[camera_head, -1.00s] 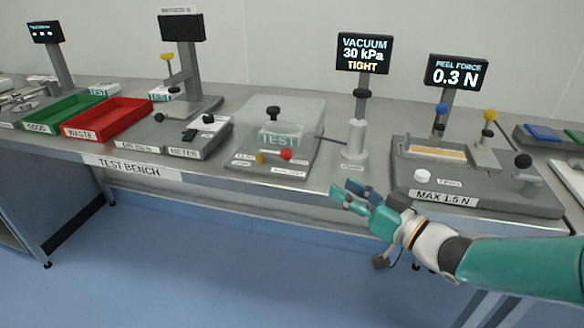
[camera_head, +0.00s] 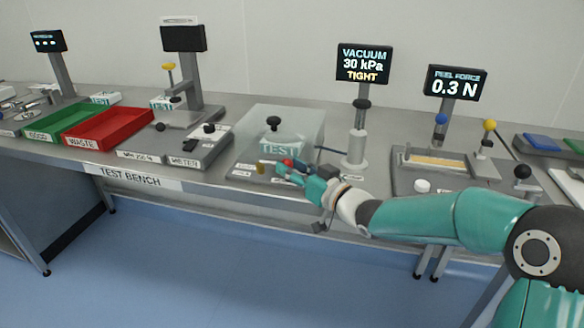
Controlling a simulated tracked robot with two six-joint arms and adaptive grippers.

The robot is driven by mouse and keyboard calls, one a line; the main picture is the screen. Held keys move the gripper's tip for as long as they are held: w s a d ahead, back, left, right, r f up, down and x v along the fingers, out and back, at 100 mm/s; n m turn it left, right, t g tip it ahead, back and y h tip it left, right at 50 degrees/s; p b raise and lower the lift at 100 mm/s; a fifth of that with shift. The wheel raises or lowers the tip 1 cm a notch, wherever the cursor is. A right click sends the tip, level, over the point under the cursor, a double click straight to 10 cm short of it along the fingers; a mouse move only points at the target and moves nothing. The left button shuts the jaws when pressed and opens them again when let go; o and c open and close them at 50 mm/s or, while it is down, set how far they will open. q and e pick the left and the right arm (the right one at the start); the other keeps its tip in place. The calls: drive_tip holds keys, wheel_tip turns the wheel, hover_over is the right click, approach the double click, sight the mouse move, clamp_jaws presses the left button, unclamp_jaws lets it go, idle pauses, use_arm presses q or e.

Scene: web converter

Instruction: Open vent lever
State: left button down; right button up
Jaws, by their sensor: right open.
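The clear vacuum chamber (camera_head: 296,122) stands on a grey base, with a black knob (camera_head: 273,122) on its lid and a TEST pouch (camera_head: 280,150) inside. On the base's front strip are a yellow-brown knob (camera_head: 261,168) and a red knob (camera_head: 288,162), which I take for the vent lever; the small labels are unreadable. My right gripper (camera_head: 284,168) is open, its fingertips at the red knob and partly covering it. I cannot tell whether they touch it. My left gripper is not in view.
The vacuum display (camera_head: 363,63) reads 30 kPa TIGHT above a white pump (camera_head: 356,150) right of the chamber. The peel force station (camera_head: 405,182) is further right. A meter block (camera_head: 200,150), red waste tray (camera_head: 140,116) and green tray (camera_head: 55,135) are left.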

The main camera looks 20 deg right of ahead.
drive_tip(key=shift+w, duration=0.1)
clamp_jaws()
drive_tip(key=shift+a, duration=0.15)
